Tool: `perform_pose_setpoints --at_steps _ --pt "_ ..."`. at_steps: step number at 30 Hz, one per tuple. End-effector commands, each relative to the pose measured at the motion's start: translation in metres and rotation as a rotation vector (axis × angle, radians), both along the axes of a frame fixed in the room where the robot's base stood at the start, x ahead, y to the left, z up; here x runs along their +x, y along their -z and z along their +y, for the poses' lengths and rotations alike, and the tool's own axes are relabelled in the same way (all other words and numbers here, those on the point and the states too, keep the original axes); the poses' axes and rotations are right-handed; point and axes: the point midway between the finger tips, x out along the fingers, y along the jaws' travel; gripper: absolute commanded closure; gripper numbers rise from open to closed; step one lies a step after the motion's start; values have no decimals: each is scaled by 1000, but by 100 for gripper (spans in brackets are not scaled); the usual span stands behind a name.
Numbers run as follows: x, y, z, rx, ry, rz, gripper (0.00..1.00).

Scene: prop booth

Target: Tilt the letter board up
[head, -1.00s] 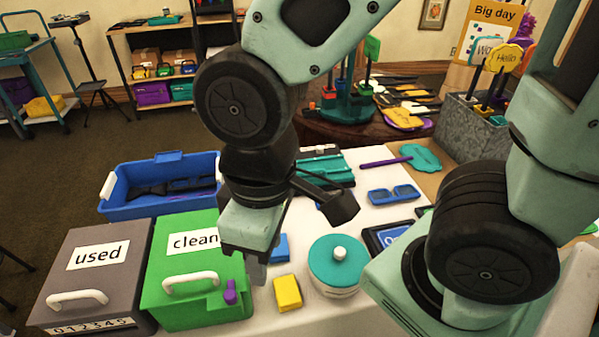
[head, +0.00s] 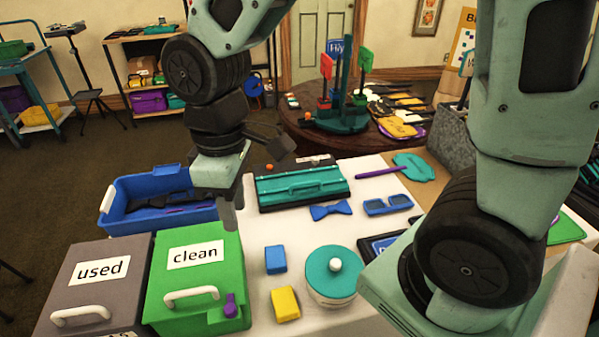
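A dark-framed board with a blue face and white lettering (head: 380,245) lies on the white table, partly hidden behind my arm; it looks like the letter board, but I cannot be sure. Its lettering is mostly covered and it appears to lie flat. My gripper (head: 232,207) points down near the right end of the blue bin, above the back of the green box, well to the left of the board. It appears to hold nothing. The angle does not show whether its fingers are apart.
Green "clean" (head: 200,285) and grey "used" (head: 95,285) boxes stand left, before a blue bin (head: 125,222).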

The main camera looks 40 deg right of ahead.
Motion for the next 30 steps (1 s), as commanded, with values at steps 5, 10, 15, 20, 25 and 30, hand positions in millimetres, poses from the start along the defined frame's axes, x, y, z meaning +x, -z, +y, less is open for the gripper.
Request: perform_pose_setpoints --at_steps 5,10,15,20,25,30 --pt "106 -11 -73 19 -103 49 68" --pt "172 2 -172 47 -205 80 68" --pt "197 20 -254 70 -274 97 68" --pt "200 31 -287 79 -306 104 68" --pt "198 46 -288 80 -311 107 68" --pt "192 76 -284 81 -312 108 68"
